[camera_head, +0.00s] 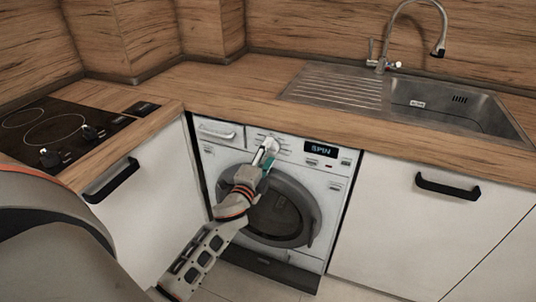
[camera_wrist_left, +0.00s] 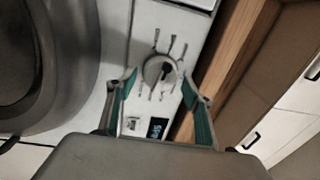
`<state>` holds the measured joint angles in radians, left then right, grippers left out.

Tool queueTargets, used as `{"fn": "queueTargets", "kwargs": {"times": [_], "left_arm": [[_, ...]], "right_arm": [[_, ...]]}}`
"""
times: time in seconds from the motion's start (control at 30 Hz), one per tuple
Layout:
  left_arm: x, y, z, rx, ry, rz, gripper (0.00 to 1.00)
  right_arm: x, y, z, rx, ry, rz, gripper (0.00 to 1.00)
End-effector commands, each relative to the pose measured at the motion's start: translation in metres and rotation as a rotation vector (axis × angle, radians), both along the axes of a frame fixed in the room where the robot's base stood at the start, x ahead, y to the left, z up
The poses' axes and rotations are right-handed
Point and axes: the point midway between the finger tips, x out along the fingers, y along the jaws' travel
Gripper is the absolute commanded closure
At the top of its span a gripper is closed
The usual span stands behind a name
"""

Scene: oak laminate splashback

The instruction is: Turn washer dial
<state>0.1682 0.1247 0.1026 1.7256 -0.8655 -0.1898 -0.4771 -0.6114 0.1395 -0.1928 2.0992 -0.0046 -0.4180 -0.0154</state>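The washer (camera_head: 335,190) is white and built in under the counter. Its dial (camera_wrist_left: 160,70) is a round light knob with a dark mark, ringed by short printed marks, in the upper middle of the left wrist view. In the head view my left gripper (camera_head: 267,153) is at the control panel and largely covers the dial. In the wrist view my left gripper (camera_wrist_left: 162,98) is open, with its two green-padded fingers apart and the dial just ahead, between the tips. Contact cannot be made out. The display (camera_head: 320,149) reads "SPIN". My right gripper is in neither view.
The round washer door (camera_head: 283,215) is closed, below the gripper. A wooden counter (camera_head: 215,90) runs above, with a sink (camera_head: 450,105) and tap at right and a black hob (camera_head: 60,130) at left. Handled white cabinets (camera_head: 390,215) flank the washer.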

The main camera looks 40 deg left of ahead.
Motion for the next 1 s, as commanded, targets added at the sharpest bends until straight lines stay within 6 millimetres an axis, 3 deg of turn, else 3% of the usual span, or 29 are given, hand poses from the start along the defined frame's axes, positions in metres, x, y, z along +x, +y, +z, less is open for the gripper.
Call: {"fn": "queueTargets", "kwargs": {"times": [0.33,0.47,1.0], "left_arm": [[-0.001,0.0,0.0,0.001,0.0,0.0,0.47],[-0.012,-0.003,-0.002,0.0,0.002,0.0,0.47],[-0.105,-0.024,-0.008,-0.002,0.001,0.001,0.47]], "right_arm": [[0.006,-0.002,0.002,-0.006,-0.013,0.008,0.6],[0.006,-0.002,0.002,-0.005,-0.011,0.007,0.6],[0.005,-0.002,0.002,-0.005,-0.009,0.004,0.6]]}}
